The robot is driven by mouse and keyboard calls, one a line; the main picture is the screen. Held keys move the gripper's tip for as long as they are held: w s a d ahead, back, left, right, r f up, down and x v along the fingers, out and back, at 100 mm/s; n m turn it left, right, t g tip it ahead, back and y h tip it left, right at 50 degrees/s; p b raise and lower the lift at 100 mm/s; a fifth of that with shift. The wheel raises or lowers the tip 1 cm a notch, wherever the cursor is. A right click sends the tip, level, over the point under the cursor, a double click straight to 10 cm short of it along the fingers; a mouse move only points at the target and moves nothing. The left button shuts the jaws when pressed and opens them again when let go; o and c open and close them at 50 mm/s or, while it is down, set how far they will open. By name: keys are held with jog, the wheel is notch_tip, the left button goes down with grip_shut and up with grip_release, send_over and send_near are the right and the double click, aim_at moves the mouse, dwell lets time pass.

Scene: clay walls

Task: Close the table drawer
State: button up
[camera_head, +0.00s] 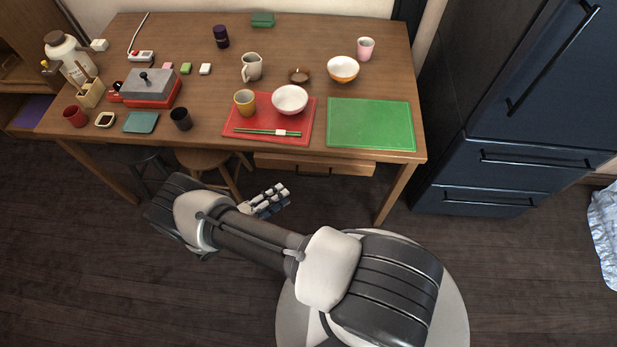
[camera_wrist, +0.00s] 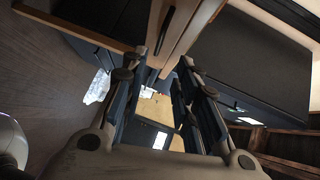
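The wooden table (camera_head: 225,75) stands across the upper part of the head view. Its drawer (camera_head: 285,163) shows as a wide wooden front under the table's near edge, right of the middle. A dark handle shows on its lower part. The front seems to stick out a little, but I cannot tell how far. My gripper (camera_head: 270,201) is in front of and below the drawer, slightly to its left and apart from it. In the wrist view, my gripper (camera_wrist: 163,70) has its two fingers spread with nothing between them. Wooden panels cross the view just beyond the fingertips.
Stools (camera_head: 205,160) stand under the table, left of the drawer. A dark blue cabinet (camera_head: 490,168) stands to the right. Dishes, a red mat (camera_head: 240,130) and a green mat (camera_head: 370,123) lie on the tabletop. The dark floor (camera_head: 90,270) before the table is clear.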

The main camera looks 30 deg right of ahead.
jog(key=b+x, duration=0.1)
jog(key=x, duration=1.1)
jog(key=shift+d, duration=0.2)
jog(key=shift+w, duration=0.15)
jog(key=shift+c, duration=0.6)
grip_shut()
